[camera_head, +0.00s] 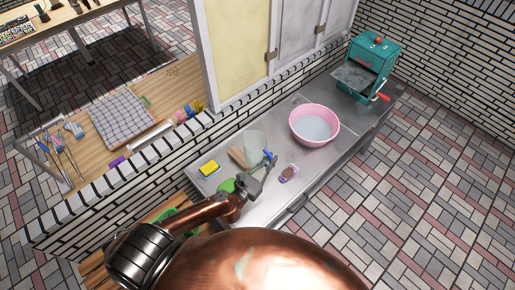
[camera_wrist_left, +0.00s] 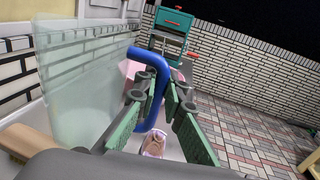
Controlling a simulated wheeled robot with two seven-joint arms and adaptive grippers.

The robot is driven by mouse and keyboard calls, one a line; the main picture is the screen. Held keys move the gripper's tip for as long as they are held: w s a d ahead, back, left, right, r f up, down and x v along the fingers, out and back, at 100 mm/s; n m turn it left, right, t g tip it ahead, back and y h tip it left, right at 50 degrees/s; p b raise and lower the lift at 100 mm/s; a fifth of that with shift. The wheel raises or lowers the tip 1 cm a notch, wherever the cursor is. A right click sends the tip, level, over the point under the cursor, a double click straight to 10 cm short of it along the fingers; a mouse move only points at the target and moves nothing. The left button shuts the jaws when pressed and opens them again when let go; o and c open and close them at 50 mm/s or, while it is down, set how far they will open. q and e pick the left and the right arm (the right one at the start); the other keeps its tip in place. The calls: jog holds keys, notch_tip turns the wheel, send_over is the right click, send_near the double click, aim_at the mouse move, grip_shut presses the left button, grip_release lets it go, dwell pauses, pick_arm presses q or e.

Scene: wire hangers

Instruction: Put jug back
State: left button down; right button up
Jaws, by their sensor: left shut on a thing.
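The jug (camera_head: 254,143) is translucent pale green with a blue handle. It is over the metal counter (camera_head: 230,208), near its back edge; I cannot tell whether its base touches the counter. My left gripper (camera_head: 263,164) is shut on the jug's blue handle. In the left wrist view the jug (camera_wrist_left: 80,85) fills the left side, tilted in the picture, and the handle runs between the fingers of the gripper (camera_wrist_left: 158,95). My right gripper is not in view.
A pink basin (camera_head: 330,110) and a teal machine with a red crank (camera_head: 372,58) stand farther right on the counter. A yellow sponge (camera_head: 209,168), a wooden piece (camera_head: 238,156) and a small pinkish packet (camera_head: 288,173) lie near the jug. A low brick wall (camera_head: 130,180) runs behind.

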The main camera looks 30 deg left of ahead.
pick_arm(q)
jog(key=w+a+f+b, duration=0.3)
jog(key=w+f, duration=0.3)
jog(key=w, duration=0.1)
jog(key=w+a+f+b, duration=0.3)
jog(key=w+f+b, duration=0.1)
jog(key=w+f, duration=0.2)
jog(key=shift+w+a+f, duration=0.15)
jog(key=shift+w+f, duration=0.2)
jog(key=shift+f, duration=0.2)
jog(key=shift+f, duration=0.2)
jog(key=c, duration=2)
grip_release()
jog(key=shift+r, duration=0.15)
